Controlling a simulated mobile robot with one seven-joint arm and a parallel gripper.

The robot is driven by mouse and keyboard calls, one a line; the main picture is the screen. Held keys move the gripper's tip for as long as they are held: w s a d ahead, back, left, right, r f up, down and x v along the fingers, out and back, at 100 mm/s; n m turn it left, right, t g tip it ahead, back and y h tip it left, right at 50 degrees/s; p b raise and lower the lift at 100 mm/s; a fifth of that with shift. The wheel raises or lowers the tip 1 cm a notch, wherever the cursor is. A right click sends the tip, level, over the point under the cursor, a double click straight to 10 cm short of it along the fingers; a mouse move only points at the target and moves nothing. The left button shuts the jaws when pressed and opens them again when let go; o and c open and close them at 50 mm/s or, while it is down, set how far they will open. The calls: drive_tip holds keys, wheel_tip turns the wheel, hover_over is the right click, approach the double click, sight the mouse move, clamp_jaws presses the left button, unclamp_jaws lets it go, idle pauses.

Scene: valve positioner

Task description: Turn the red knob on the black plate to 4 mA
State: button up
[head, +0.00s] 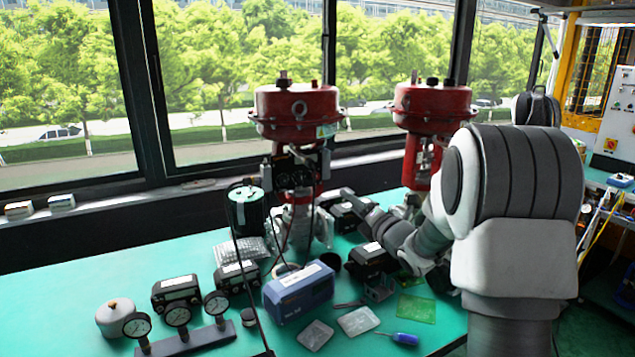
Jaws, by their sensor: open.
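I cannot make out the red knob, its black plate or a 4 mA mark at this size. Two red valve actuators stand at the back of the bench: the left one (297,112) carries black devices (297,165) on its front, and the right one (432,108) is partly behind my arm. My arm reaches in from the right, and my gripper (350,197) points left at its far end, just right of the left valve's stem. It is open, small and dark in this view. I see nothing held, and cannot tell whether it touches anything.
The green bench (60,290) holds a blue box (298,292), several black devices (372,262), a row of gauges (178,318), a teal cylinder (246,212) and a blue screwdriver (400,338). Cables hang by the left valve.

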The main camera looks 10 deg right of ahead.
sight(317, 177)
drive_tip(key=p+x, duration=0.1)
drive_tip(key=x, duration=1.6)
drive_tip(key=shift+w+f, duration=0.1)
drive_tip(key=shift+w, duration=0.1)
clamp_jaws()
